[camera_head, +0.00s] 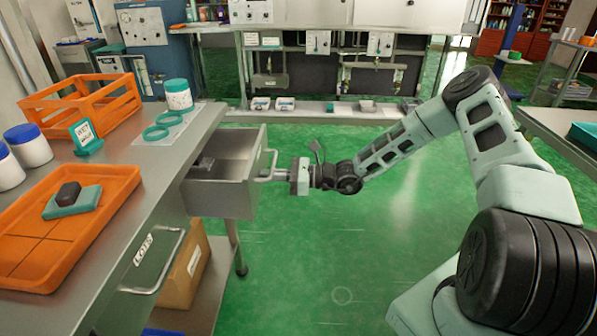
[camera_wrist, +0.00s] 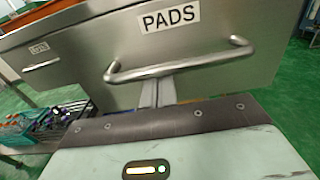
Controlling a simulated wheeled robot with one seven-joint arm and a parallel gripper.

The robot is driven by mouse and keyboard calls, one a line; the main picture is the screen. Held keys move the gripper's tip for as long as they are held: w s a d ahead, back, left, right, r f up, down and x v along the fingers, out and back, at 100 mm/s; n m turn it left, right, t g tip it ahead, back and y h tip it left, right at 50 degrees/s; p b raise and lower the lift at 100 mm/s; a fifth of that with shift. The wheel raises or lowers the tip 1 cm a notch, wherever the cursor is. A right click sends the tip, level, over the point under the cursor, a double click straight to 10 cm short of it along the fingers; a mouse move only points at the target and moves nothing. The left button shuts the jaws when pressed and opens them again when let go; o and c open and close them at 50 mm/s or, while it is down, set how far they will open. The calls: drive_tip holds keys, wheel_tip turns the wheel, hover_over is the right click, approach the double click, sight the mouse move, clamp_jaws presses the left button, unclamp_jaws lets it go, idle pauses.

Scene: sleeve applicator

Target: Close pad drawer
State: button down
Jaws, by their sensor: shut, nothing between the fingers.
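The pad drawer (camera_head: 221,197) juts out open from the right side of the steel bench (camera_head: 150,190), with a dark item lying inside. In the wrist view its front (camera_wrist: 215,75) carries a "PADS" label and a bar handle (camera_wrist: 180,66). My gripper (camera_head: 283,174) is at the drawer's handle, in front of the drawer face. In the wrist view the shut fingers (camera_wrist: 157,92) reach up under the bar toward the drawer front. I cannot tell whether they touch it. The fingers hold nothing.
A second drawer labelled "LOTS" (camera_head: 145,250) is nearer on the bench. An orange tray (camera_head: 98,222), an orange crate (camera_head: 85,108) and lidded jars stand on top. A cardboard box (camera_head: 187,270) is below. The green floor (camera_head: 330,260) right of the drawer is clear.

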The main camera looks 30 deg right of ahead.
drive_tip(key=p+x, duration=0.1)
drive_tip(key=x, duration=1.4)
drive_tip(key=shift+w, duration=0.1)
drive_tip(key=shift+w+a+r, duration=0.1)
drive_tip(key=shift+a, duration=0.05)
drive_tip(key=shift+r, duration=0.1)
